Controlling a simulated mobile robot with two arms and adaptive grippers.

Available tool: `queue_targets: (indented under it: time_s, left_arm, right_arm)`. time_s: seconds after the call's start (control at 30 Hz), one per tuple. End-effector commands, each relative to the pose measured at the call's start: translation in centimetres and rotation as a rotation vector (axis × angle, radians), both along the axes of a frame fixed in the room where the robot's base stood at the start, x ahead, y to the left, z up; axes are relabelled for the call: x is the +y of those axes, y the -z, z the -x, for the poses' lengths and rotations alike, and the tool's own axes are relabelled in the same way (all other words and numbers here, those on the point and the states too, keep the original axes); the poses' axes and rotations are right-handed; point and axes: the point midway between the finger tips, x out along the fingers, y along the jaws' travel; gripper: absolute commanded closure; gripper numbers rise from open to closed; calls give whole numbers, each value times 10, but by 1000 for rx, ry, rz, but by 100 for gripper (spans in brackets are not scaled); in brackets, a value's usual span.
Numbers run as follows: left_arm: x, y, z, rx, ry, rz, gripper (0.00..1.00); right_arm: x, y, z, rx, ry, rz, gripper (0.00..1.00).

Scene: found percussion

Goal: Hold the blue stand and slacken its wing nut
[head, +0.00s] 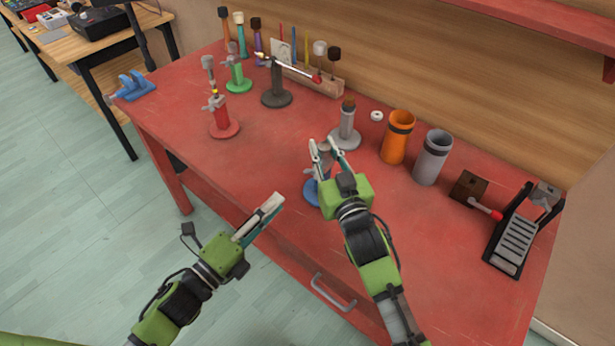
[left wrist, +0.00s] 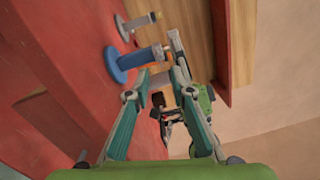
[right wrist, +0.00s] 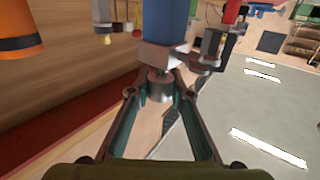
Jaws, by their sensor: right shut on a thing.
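The blue stand is on the bench's near side; its round base (head: 311,191) shows beside my right gripper. My right gripper (head: 326,149) is shut on the grey metal upper end of the stand. In the right wrist view, that grey cylinder (right wrist: 159,84) is between the fingertips, beside a silver collar and the blue post (right wrist: 166,22). My left gripper (head: 274,204) is open and empty, in front of the bench edge, left of the stand. The left wrist view shows the blue base (left wrist: 115,66) beyond its fingers.
A grey stand (head: 345,135), an orange cup (head: 397,137) and a grey cup (head: 432,157) are behind and right of the blue stand. A red stand (head: 222,121) and a green stand (head: 237,80) are further left. The bench between red and blue stands is clear.

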Motion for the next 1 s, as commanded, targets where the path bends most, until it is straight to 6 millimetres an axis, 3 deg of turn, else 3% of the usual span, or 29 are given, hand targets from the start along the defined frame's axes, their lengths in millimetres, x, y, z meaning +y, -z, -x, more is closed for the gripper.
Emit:
queue_targets:
  time_s: [0.2,0.37,1.0]
  left_arm:
    - [-4,-2,10,151,10,129,78]
    - [-7,-2,7,178,9,156,78]
    - [-63,-3,-75,177,9,155,78]
  right_arm:
    - [0,0,0,0,0,0,100]
    - [0,0,0,0,0,0,100]
    - [0,0,0,0,0,0,100]
